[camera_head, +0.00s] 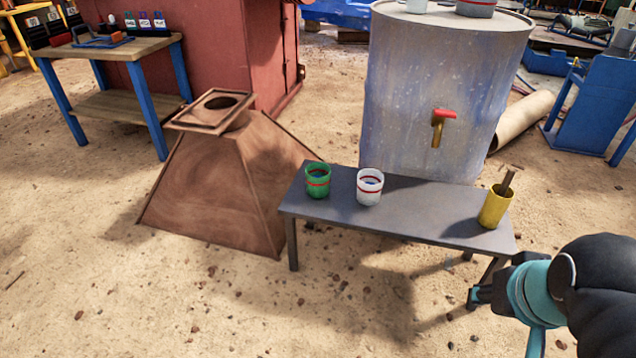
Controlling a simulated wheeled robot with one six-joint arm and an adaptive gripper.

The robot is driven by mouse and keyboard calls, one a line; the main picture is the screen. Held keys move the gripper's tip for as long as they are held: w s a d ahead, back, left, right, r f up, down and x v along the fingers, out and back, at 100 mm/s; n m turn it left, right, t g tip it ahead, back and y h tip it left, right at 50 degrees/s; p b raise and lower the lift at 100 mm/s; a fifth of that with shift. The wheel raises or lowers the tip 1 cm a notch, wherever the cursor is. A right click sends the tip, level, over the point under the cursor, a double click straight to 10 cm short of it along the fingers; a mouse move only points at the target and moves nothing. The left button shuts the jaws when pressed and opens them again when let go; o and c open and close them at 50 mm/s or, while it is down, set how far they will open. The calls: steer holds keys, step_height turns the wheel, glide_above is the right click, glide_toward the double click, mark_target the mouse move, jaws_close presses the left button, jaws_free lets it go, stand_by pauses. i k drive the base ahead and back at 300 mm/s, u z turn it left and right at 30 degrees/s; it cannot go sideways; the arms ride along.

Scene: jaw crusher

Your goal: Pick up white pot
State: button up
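A white pot (369,187) with a red band stands upright on a dark grey low table (425,213), near the middle of the view. A green pot (318,180) with a red band stands just left of it, a small gap apart. A yellow pot (494,207) with a brown stick-like object in it stands at the table's right end. My gripper (476,297) is at the lower right, in front of the table's right end and well apart from the white pot. Its fingers are small and dark here, and I cannot tell whether they are open.
A large metal drum (435,85) with a red-handled tap (439,122) stands behind the table. A brown wooden hopper (215,185) stands close to the table's left. A wooden workbench (115,48) is at upper left.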

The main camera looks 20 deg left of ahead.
mark_target(370, 182)
steer(key=u, duration=2.55)
steer(key=i, duration=2.45)
steer(key=z, duration=3.2)
